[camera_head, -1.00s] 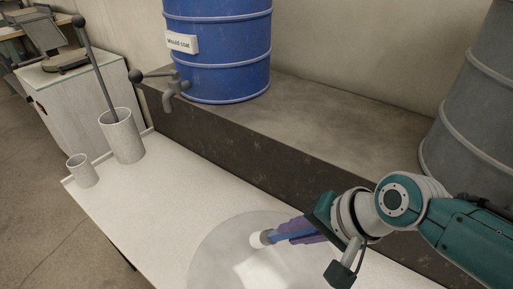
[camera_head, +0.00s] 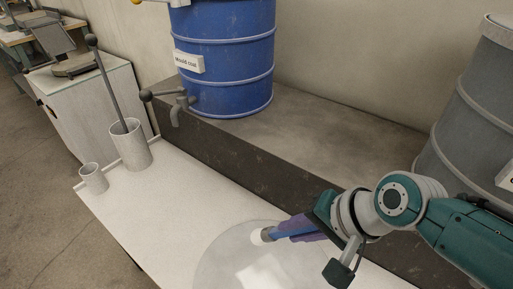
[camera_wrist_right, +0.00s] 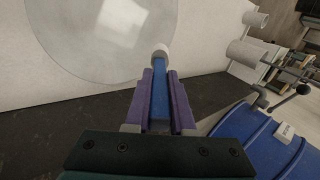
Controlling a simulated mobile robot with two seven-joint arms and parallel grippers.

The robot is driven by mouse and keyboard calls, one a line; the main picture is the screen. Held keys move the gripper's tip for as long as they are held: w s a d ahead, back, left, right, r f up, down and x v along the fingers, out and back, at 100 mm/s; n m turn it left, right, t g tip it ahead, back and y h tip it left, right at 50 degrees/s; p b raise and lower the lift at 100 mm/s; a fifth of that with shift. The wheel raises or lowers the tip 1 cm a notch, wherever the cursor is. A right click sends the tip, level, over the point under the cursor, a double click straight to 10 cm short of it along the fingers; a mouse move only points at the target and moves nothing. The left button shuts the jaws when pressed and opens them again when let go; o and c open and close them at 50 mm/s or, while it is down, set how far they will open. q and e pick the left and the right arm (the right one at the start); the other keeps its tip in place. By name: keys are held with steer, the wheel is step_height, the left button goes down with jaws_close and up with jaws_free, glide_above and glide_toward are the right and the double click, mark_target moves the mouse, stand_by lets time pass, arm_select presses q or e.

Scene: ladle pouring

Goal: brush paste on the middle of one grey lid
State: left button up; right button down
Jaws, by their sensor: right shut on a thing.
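A large round grey lid (camera_head: 225,262) lies on the white table at the bottom of the head view. It also shows in the right wrist view (camera_wrist_right: 75,45). My right gripper (camera_head: 285,231) has purple fingers shut on a blue-handled brush (camera_wrist_right: 159,100). The white tip of the brush (camera_head: 258,237) is over the lid's far edge part in the head view. I cannot tell whether the tip touches the lid. A pale bright patch lies on the lid; I cannot tell if it is paste or a reflection. My left gripper is not in view.
A blue drum (camera_head: 225,60) with a tap (camera_head: 180,103) stands on a dark ledge (camera_head: 300,115) behind the table (camera_head: 165,205). A tall cup (camera_head: 131,148) with a long-handled tool and a small cup (camera_head: 93,179) stand at the left. A grey drum (camera_head: 470,130) is at right.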

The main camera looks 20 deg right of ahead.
stand_by(0.4)
steer(key=shift+s+a+f, duration=0.15)
steer(key=shift+a+f, duration=0.2)
steer(key=shift+a, duration=0.1)
